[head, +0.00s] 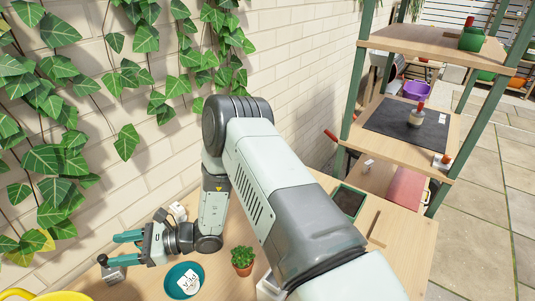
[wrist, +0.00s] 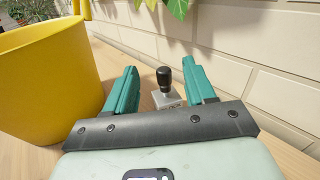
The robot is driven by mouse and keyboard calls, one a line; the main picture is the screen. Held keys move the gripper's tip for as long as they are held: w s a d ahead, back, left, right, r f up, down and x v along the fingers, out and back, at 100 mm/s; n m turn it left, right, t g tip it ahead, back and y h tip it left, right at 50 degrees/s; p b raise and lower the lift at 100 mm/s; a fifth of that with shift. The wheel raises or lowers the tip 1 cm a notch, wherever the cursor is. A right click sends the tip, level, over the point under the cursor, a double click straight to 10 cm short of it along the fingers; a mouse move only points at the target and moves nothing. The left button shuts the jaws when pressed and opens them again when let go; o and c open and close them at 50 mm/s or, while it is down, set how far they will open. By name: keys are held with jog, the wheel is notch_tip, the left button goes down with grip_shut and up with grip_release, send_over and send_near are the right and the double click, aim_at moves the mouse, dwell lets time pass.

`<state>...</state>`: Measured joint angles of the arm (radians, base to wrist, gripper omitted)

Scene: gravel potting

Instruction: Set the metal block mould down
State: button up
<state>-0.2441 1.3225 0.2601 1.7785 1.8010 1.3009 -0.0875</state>
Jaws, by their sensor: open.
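The metal block mould (head: 113,275) is a small grey block with a black knob on top. It stands upright on the wooden table at the lower left of the head view. In the wrist view the mould (wrist: 166,99) shows between my two teal fingers, with its knob uppermost. My gripper (head: 117,248) is open, its fingers spread on either side of the knob in the wrist view (wrist: 161,68). Neither finger appears to touch the mould, and it looks a little beyond the fingertips. Its lower part is partly hidden by the gripper body in the wrist view.
A large yellow pot (wrist: 45,80) stands close on the left in the wrist view. A teal bowl (head: 172,281) with a label and a small potted plant (head: 242,259) stand on the table near my arm. A brick wall (wrist: 265,75) runs behind the table.

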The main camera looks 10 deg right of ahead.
jog(key=s+d+r+n+g+h, duration=0.2)
jog(key=d+r+n+h, duration=0.3)
jog(key=r, duration=0.6)
jog(key=s+d+r+n+g+h, duration=0.2)
jog(key=d+r+n, duration=0.5)
jog(key=r, duration=0.3)
jog(key=s+d+r+n+t+h, duration=0.1)
jog(key=s+d+r+t+h, duration=0.2)
jog(key=d, duration=0.6)
jog(key=s+d+r+n+t+h, duration=0.2)
jog(key=s+d+r+t+h, duration=0.2)
jog(key=d, duration=0.5)
jog(key=s+d+r+n+t+h, duration=0.1)
jog(key=s+d+r+t+h, duration=0.2)
jog(key=s+d+r, duration=0.2)
jog(key=d+r, duration=0.2)
jog(key=d, duration=0.2)
jog(key=shift+r+n+t+h, duration=0.15)
jog(key=shift+n+t+h, duration=0.15)
jog(key=shift+t+h, duration=0.1)
